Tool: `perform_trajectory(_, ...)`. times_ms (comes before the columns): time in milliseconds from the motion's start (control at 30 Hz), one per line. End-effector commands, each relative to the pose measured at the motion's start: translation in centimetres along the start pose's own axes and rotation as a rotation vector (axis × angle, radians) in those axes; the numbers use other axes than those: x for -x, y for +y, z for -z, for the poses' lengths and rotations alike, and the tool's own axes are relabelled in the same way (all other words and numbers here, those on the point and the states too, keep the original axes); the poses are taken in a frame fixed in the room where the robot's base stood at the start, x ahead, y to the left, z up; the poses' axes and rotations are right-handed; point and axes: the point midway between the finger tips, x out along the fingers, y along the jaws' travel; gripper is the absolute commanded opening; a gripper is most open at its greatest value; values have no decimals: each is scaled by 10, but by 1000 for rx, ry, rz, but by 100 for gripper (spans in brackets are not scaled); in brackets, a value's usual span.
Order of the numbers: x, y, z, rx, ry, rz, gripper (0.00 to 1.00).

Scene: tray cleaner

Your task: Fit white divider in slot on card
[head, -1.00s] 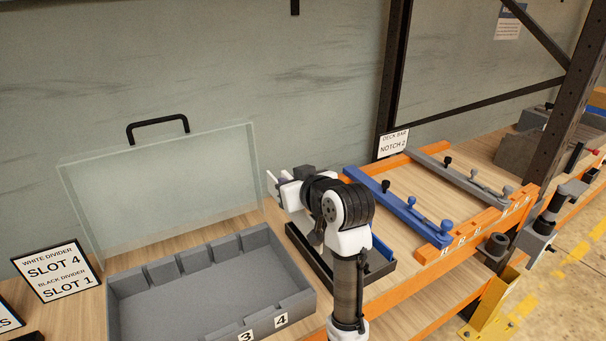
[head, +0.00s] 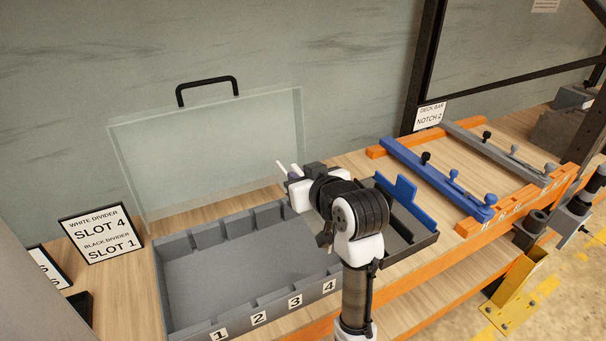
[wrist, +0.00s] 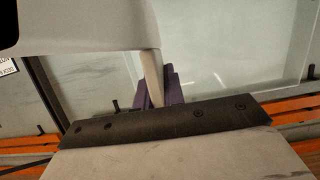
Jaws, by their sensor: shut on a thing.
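My gripper (head: 289,173) is above the back right corner of the grey tray (head: 205,327). It is shut on a thin pale piece, apparently the white divider (wrist: 152,78), held between purple jaws in the wrist view (wrist: 170,88). Most of the divider is hidden in the head view. The tray is empty, with notched slots along both long walls; its front labels run from 1 at left to 4 (head: 329,286) at right. My arm hides the tray's right end. The card (head: 101,232) reads white divider slot 4, black divider slot 1.
A clear panel with a black handle (head: 207,88) stands behind the tray. Right of the tray, a dark holder (head: 424,243) carries a blue divider (head: 400,199). Beyond are blue (head: 437,178) and grey bars on orange rails.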

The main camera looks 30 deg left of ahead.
Motion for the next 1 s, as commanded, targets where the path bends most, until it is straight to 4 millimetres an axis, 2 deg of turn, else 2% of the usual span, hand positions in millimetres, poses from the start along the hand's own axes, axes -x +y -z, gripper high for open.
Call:
perform_trajectory(367,1,0,1,-1,-1,0,0)
perform_trajectory(1000,-19,0,-51,0,0,0,0)
